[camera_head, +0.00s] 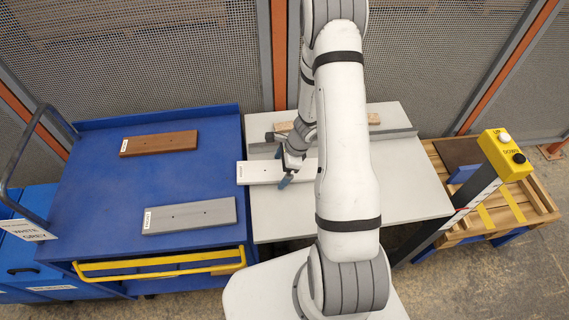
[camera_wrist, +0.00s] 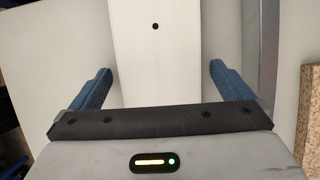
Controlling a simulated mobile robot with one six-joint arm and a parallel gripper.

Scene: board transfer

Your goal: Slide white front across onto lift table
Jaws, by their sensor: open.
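My gripper (camera_head: 290,172) is over the board in the head view. In the wrist view, the open blue fingers (camera_wrist: 160,85) stand on either side of the white front (camera_wrist: 155,45), with visible gaps between fingers and board. Contact cannot be seen.
The blue cart (camera_head: 85,190) holds a brown board (camera_head: 159,144) and a grey board (camera_head: 189,216). A grey rail (camera_head: 395,134) and a wooden strip (camera_head: 374,119) lie at the table's back. A yellow UP/DOWN box (camera_head: 504,155) stands at right.

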